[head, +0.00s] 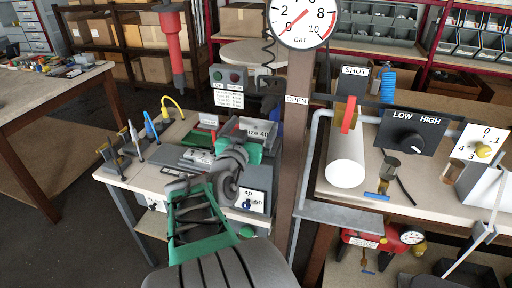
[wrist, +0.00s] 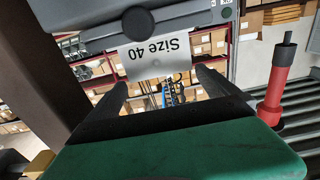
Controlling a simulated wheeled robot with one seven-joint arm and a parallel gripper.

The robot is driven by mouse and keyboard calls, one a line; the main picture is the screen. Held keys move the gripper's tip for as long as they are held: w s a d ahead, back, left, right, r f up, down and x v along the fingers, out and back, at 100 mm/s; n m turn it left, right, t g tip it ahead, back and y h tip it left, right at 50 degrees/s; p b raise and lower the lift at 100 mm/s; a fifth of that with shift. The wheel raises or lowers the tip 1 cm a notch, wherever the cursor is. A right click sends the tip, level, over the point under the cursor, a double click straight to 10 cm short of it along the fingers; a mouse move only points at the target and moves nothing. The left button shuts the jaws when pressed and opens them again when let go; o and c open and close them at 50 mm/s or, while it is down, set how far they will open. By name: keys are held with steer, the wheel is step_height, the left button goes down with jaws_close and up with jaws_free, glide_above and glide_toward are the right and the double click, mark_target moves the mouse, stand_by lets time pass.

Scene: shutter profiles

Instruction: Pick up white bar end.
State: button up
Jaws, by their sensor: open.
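A white "Size 40" plate (wrist: 157,58) shows beyond the fingertips.
A brown post (head: 296,125) with a pressure gauge (head: 302,20) stands between gripper and bar. A grey pipe frame (head: 311,165) runs left of the bar. A black LOW/HIGH dial panel (head: 410,134) is at its right. A red hanging tool (head: 173,45) also shows in the wrist view (wrist: 275,88).

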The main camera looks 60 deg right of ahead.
steer(key=d+p, duration=0.1)
steer(key=d, duration=0.3)
steer(key=w+d+p, duration=0.1)
steer(key=d, duration=0.2)
steer(key=shift+p, duration=0.3)
steer(key=c, duration=1)
steer(key=shift+c, duration=0.8)
steer(key=shift+r, duration=0.1)
